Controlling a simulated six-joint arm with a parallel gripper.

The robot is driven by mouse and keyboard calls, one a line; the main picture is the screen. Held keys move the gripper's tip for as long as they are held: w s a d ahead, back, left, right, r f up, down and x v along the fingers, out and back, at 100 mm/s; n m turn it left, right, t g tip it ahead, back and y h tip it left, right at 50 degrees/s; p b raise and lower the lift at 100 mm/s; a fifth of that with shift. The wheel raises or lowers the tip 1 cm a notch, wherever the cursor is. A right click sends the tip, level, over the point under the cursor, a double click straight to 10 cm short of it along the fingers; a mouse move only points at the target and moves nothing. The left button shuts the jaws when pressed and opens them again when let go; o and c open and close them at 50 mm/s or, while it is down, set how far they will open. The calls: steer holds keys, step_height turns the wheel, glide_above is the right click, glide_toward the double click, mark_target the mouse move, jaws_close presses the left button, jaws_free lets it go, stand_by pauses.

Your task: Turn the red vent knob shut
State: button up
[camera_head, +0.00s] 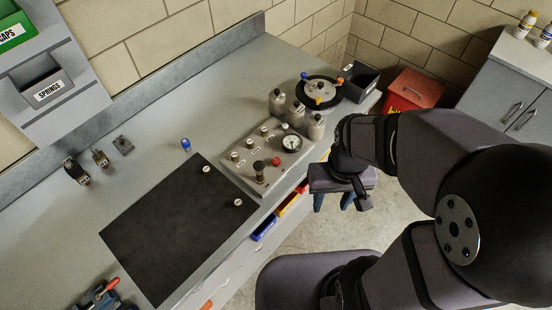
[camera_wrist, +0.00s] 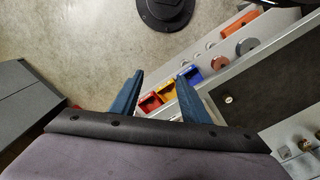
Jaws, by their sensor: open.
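A small red knob (camera_head: 276,161) sits on the grey panel (camera_head: 246,178) at the bench's front edge in the head view. It stands between a dark upright knob and the round gauge (camera_head: 291,142). Its label and turn position are too small to read. My gripper (camera_head: 332,205) is open and empty, its blue fingers pointing down beyond the bench's front edge, right of the panel and apart from the knob. In the wrist view my gripper (camera_wrist: 160,76) has its fingers spread.
Metal canisters (camera_head: 298,112) and a round black tray (camera_head: 318,104) stand behind the panel. Red, yellow and blue bins (camera_wrist: 166,91) line the bench front. A black mat (camera_head: 172,225) lies left. A red bin (camera_head: 408,92) stands at the back on the floor.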

steer(key=w+a+f+n+b, duration=0.1)
steer(key=w+a+n+b, duration=0.2)
steer(key=w+n, duration=0.3)
steer(key=w+a+f+n+b, duration=0.2)
steer(key=w+n+b, duration=0.1)
steer(key=w+n, duration=0.3)
steer(key=n+b, duration=0.4)
steer(key=n, duration=0.3)
glide_above(276, 161)
steer(key=shift+s+d+f, duration=0.1)
steer(key=shift+d+f, duration=0.05)
steer(key=shift+f, duration=0.45)
steer(key=shift+s+d+f, duration=0.1)
steer(key=shift+d+f, duration=0.05)
steer(key=shift+f, duration=0.4)
steer(key=shift+w+a+n, duration=0.3)
steer(key=shift+n, duration=0.4)
steer(key=shift+f+p, duration=1.05)
steer(key=shift+f, duration=2.65)
steer(key=c, duration=1.1)
steer(key=shift+o, duration=0.2)
